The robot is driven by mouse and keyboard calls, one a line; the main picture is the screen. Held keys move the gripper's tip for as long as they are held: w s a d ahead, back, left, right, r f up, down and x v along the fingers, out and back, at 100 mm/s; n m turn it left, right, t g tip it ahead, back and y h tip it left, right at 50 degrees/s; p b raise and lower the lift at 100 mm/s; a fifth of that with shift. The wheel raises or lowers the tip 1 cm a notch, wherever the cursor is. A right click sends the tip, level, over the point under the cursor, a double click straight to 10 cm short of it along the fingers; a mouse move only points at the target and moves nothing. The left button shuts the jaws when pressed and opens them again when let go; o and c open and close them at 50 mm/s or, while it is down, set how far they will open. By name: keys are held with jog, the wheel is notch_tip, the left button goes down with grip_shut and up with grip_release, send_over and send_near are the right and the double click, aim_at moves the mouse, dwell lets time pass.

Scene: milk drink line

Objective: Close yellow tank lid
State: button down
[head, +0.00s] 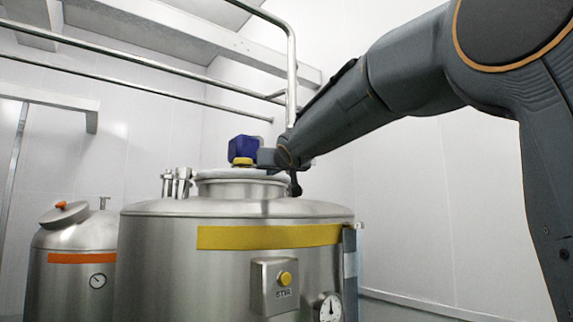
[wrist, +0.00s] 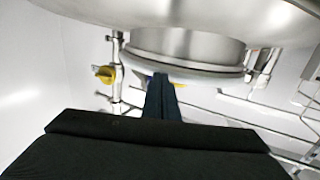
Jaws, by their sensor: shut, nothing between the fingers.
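The large steel tank (head: 230,275) with a yellow band (head: 270,236) stands in the middle of the head view. Its lid (head: 235,176) lies about level over the round neck (head: 240,190); I cannot tell if it is fully seated. A blue box on a yellow collar (head: 243,161) stands above the lid. My gripper (wrist: 161,82) is shut and empty at the lid's edge, in front of small blue and yellow parts. In the wrist view the tank hangs from the top, with the neck (wrist: 185,46) and lid rim (wrist: 150,61) below it. Contact is unclear.
A smaller tank with an orange band (head: 80,258) stands at the left. Steel pipe fittings (head: 176,184) rise beside the neck. A vertical pipe (head: 291,80) comes down behind my arm. A yellow valve handle (wrist: 104,74) shows in the wrist view. A STIR button box (head: 281,287) is on the tank's front.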

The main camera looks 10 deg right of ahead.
jog(key=s+d+p, duration=0.3)
jog(key=s+p, duration=0.1)
jog(key=s, duration=0.8)
jog(key=shift+s+d+r+p, duration=0.15)
jog(key=shift+d+r+p, duration=0.1)
jog(key=shift+d+p, duration=0.1)
jog(key=s+d+f+g+h, duration=0.1)
jog(key=s+f+g, duration=0.15)
jog(key=f, duration=0.95)
jog(key=s+d+f+m+g, duration=0.1)
jog(key=s+d+f+g, duration=0.15)
jog(key=f, duration=1.05)
jog(key=s+d+f+g+h, duration=0.1)
jog(key=f+g, duration=0.3)
jog(key=f, duration=0.8)
jog(key=s+f+g+b, duration=0.1)
jog(key=s+f+g, duration=0.6)
jog(key=s+f, duration=1.4)
jog(key=shift+s+d+f, duration=0.15)
jog(key=shift+f, duration=0.1)
